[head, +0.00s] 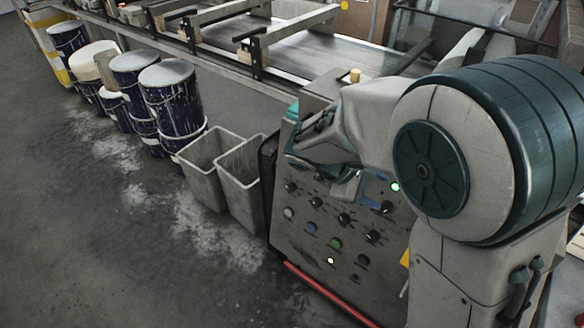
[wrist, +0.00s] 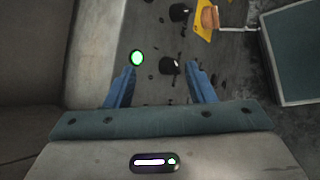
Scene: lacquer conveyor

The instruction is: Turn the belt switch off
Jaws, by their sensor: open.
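The grey control panel (head: 300,240) carries several black knobs and coloured buttons. A lit green lamp (head: 395,187) is at its upper right, with a black rotary knob (head: 386,207) just below it. No readable label shows which knob is the belt switch. In the wrist view the green lamp (wrist: 137,57) is lit beside the left fingertip. A black knob (wrist: 168,66) with a pale mark appears between the fingertips. My gripper (wrist: 163,74) is open, its blue fingers either side of that knob; contact cannot be told. My gripper (head: 347,187) partly covers the panel in the head view.
A second black knob (wrist: 179,12) and a yellow plate (wrist: 203,22) with an orange-brown part lie farther up in the wrist view. Grey bins (head: 207,165) and blue drums (head: 170,100) stand left of the panel. The conveyor (head: 310,50) runs behind. Floor at left is clear.

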